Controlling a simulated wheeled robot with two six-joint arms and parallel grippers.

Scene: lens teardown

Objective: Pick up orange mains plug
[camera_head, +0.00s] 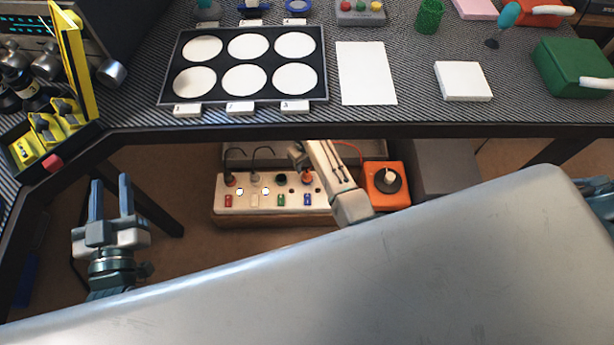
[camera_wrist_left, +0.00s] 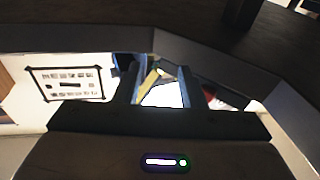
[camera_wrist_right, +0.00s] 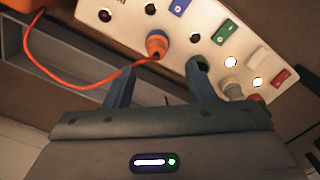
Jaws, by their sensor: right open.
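The orange plug (camera_wrist_right: 157,43) with an orange cable sits in the power strip (camera_wrist_right: 120,18) in the right wrist view. In the head view this plug (camera_head: 307,179) is in the strip's right socket, above a blue switch. A second orange-red plug (camera_head: 230,179) with a dark cable is at the strip's left end, beside a beige plug (camera_head: 255,177). My right gripper (camera_wrist_right: 163,85) is open just short of the strip, its fingers either side of the orange plug's line and apparently empty. My left gripper (camera_head: 111,182) is open and empty, left of the strip.
The orange cable (camera_wrist_right: 80,87) runs to an orange box (camera_head: 400,196) right of the strip. The desk edge (camera_head: 350,131) overhangs in front of the head camera's view of the floor. A grey box (camera_head: 440,165) stands further right.

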